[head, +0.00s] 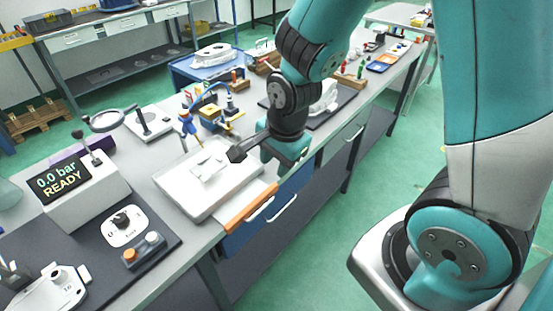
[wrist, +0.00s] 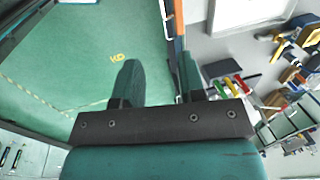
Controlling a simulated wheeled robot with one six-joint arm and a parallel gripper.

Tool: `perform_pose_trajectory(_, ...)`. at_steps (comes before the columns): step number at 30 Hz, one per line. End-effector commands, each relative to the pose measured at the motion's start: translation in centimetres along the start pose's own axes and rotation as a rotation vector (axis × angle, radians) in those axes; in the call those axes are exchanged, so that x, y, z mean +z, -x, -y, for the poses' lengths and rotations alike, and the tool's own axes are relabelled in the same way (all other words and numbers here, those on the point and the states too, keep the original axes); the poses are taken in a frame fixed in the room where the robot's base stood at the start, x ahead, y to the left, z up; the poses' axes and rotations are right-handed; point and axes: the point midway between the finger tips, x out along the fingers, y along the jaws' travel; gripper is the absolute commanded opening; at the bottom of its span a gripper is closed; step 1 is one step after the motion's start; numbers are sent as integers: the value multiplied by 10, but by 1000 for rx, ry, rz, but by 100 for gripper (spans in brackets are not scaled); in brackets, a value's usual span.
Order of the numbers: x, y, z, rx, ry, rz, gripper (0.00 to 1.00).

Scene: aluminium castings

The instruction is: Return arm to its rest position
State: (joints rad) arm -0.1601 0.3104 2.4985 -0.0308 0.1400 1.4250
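My arm reaches from the right over the workbench (head: 228,235), bent at its joints. My gripper (head: 243,151) is above the bench's front edge, beside the white tray (head: 181,197). In the wrist view its two dark fingers (wrist: 158,78) stand apart with nothing between them; green floor shows in the gap. The far finger is partly hidden in the head view. Nothing is held.
A display unit (head: 62,180) reading "0.0 bar READY" and a control pad (head: 125,224) stand at the left. Hand tools (head: 215,108), a magnifier (head: 108,121) and castings crowd the bench behind. Green floor is open at the front.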

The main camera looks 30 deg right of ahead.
Motion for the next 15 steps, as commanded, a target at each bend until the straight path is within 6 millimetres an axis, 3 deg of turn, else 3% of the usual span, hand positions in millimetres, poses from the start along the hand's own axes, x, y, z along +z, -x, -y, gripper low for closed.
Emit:
perform_pose_trajectory(11,0,0,0,-1,3,1,37)
perform_pose_trajectory(15,13,14,1,-12,134,37,37)
